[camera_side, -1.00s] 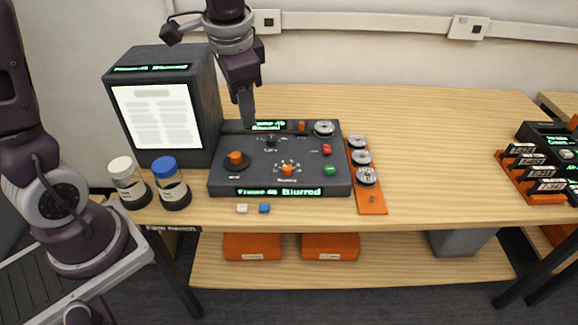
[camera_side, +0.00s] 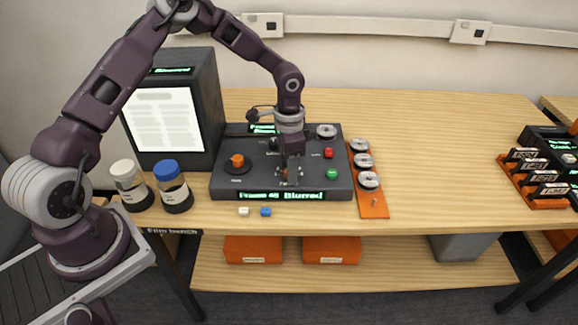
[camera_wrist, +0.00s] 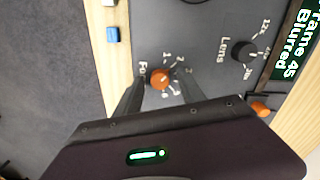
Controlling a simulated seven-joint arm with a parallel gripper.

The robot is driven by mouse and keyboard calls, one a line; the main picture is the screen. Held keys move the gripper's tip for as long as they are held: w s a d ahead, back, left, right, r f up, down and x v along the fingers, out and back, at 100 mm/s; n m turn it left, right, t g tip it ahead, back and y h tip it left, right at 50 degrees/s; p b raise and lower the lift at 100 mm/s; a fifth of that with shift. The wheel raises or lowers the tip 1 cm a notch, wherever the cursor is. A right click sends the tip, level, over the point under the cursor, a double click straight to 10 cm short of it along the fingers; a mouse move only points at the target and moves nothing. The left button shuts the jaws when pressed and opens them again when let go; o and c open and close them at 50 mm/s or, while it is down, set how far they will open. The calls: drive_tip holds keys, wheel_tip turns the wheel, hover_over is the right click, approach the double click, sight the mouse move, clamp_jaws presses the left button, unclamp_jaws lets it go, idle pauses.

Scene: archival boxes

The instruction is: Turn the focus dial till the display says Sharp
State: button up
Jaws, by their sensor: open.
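The focus dial (camera_wrist: 160,78) is a small orange knob with numbered marks around it, on a dark console (camera_side: 222,183). My gripper (camera_wrist: 158,88) is open, with one finger on either side of the dial in the wrist view. Whether the fingers touch it cannot be told. In the side view my gripper (camera_side: 288,176) points down over the console's front middle and mostly hides the dial. The front display (camera_side: 290,196) reads Blurred in green, and the rear display (camera_wrist: 290,40) reads Frame 45 Blurred.
A black Lens knob (camera_wrist: 245,52) sits behind the dial. An orange knob (camera_side: 237,160) is on the left, with red (camera_side: 328,153) and green (camera_side: 332,174) buttons on the right. A monitor (camera_side: 165,115), two jars and an orange rack (camera_side: 375,211) of reels flank the console.

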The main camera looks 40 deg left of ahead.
clamp_jaws()
drive_tip(key=shift+m, duration=2.8)
drive_tip(key=shift+r, duration=0.1)
unclamp_jaws()
